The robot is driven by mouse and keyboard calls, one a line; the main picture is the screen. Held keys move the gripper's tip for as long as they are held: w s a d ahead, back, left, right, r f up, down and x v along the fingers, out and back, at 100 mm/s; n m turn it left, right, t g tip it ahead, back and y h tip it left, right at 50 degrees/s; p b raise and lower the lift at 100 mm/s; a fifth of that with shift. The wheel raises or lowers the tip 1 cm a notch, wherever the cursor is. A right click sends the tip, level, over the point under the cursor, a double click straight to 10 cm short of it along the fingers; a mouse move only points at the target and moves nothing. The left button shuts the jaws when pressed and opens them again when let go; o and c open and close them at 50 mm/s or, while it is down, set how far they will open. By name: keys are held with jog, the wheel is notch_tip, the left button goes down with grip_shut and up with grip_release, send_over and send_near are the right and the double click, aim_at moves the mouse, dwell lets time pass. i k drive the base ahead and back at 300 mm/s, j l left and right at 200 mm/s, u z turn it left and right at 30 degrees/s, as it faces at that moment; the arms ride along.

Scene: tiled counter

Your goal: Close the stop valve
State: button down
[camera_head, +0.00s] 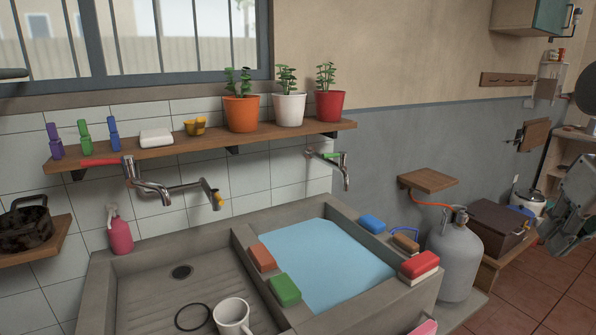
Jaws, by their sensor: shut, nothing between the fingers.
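I cannot tell for certain which fitting is the stop valve. A wall tap with a red lever (100,162) is at the left above the sink, its lever pointing left. A second wall tap with a green lever (334,157) is to its right. A gas cylinder (455,262) with an orange hose at its top stands right of the sink. A small blue fitting on a pipe (578,12) is at the top right corner, too small to read. My gripper (556,243) shows as grey parts at the right edge, shut and empty, apart from all these fittings.
The concrete sink (108,285) has a water-filled right basin with sponges on its rim; a mug (232,315) is in the left basin. A shelf (180,150) holds pegs and potted plants. A brown box (497,226) stands beside the cylinder. Tiled floor is clear at the lower right.

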aim_at(214, 192)
jog(key=j+u, duration=0.1)
jog(key=u, duration=0.65)
jog(key=i+j+u, duration=0.1)
jog(key=u, duration=0.3)
